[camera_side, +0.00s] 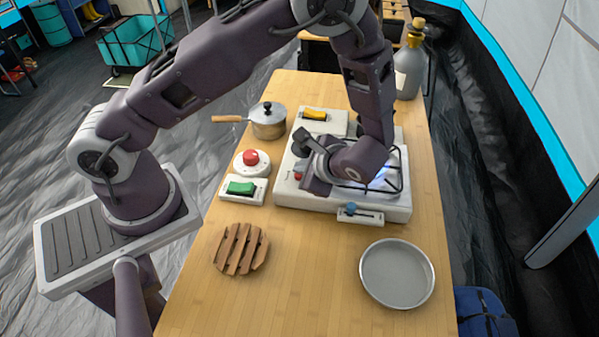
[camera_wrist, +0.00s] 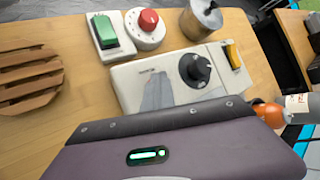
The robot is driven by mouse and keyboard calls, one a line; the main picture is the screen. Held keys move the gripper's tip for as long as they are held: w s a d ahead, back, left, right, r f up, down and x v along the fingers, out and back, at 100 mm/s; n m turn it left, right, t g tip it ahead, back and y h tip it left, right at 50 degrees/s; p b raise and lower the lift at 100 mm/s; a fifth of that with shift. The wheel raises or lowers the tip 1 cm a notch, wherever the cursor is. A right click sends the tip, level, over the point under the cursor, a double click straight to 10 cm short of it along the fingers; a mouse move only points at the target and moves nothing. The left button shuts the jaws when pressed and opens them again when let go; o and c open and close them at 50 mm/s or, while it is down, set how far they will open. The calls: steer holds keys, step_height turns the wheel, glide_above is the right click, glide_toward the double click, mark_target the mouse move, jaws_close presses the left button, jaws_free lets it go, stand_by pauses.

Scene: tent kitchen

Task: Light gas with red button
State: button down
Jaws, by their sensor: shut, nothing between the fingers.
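The red button (camera_side: 250,158) is a round red cap on a round white base, left of the gas stove (camera_side: 285,192). It also shows at the top of the wrist view (camera_wrist: 148,19). The stove is white with a black knob (camera_wrist: 195,69) on its front panel. A blue-white glow shows at the burner (camera_side: 380,182), partly behind my arm. My gripper (camera_side: 316,181) is shut and empty over the left part of the stove, to the right of the red button and apart from it. Its fingertips are hard to make out; its purple body fills the bottom of the wrist view.
A green switch (camera_side: 240,189) sits just in front of the red button. A pot (camera_side: 268,124), a yellow switch (camera_side: 315,114) and a gas bottle (camera_side: 408,72) are behind. A blue slider (camera_side: 358,212), wooden trivet (camera_side: 241,249) and metal plate (camera_side: 397,273) are in front.

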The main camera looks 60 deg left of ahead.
steer(key=shift+r, duration=0.8)
steer(key=shift+r, duration=0.1)
step_height(320, 180, up, 4)
steer(key=shift+r, duration=0.45)
steer(key=s+d+r+n+t+h, duration=0.1)
steer(key=s+r+n+h, duration=0.3)
steer(key=s+r, duration=0.4)
steer(key=s+d+r+n+t+h, duration=0.2)
steer(key=s+r+n+t+h, duration=0.2)
steer(key=s+r, duration=0.4)
step_height(320, 180, up, 3)
steer(key=shift+s+r+n+h, duration=0.15)
steer(key=shift+s+n+h, duration=0.2)
steer(key=shift+n+h, duration=0.35)
